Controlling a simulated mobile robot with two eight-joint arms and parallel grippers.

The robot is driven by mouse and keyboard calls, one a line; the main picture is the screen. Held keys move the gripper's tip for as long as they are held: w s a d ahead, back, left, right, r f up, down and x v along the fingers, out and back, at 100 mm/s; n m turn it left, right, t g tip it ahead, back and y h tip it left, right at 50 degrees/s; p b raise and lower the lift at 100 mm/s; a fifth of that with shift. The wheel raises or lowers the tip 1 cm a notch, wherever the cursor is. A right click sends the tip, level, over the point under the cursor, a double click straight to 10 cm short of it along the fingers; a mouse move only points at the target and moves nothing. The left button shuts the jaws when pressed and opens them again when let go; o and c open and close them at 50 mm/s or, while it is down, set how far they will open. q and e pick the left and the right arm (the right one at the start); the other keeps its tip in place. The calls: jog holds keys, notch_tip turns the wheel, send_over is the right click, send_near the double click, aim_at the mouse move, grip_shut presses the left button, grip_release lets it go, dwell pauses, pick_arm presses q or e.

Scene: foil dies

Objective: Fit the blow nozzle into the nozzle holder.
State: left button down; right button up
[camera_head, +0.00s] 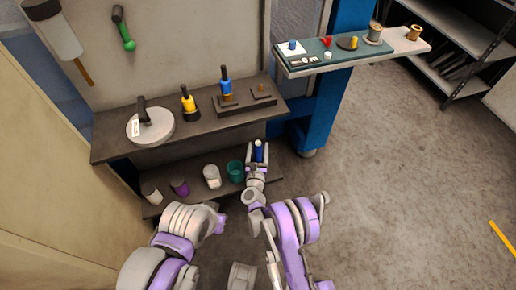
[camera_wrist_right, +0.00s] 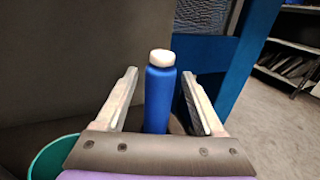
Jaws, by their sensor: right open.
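My right gripper (camera_head: 260,147) is open at the lower shelf's right end. A blue cylinder with a white top (camera_wrist_right: 159,95) stands upright between its jaws in the right wrist view, with gaps visible on both sides. It also shows between the fingers in the head view (camera_head: 259,152). I cannot tell whether it is the blow nozzle. A black tool with a green handle (camera_head: 126,38) hangs on the back panel. I cannot tell for certain which thing is the nozzle holder. My left gripper is not visible; only my left arm shows.
The upper shelf (camera_head: 110,149) holds a pale disc (camera_head: 150,127), a yellow-black tool (camera_head: 188,103) and a blue-black tool (camera_head: 225,85) on a dark base. Several containers and a teal cup (camera_head: 235,171) stand below. A side shelf (camera_head: 300,70) carries small items.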

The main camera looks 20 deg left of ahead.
jog(key=s+d+b, duration=0.2)
jog(key=s+b, duration=0.4)
jog(key=s, duration=0.5)
jog(key=shift+s+d+b, duration=0.2)
jog(key=shift+s+b, duration=0.05)
jog(key=shift+b, duration=0.15)
jog(key=shift+r, duration=0.1)
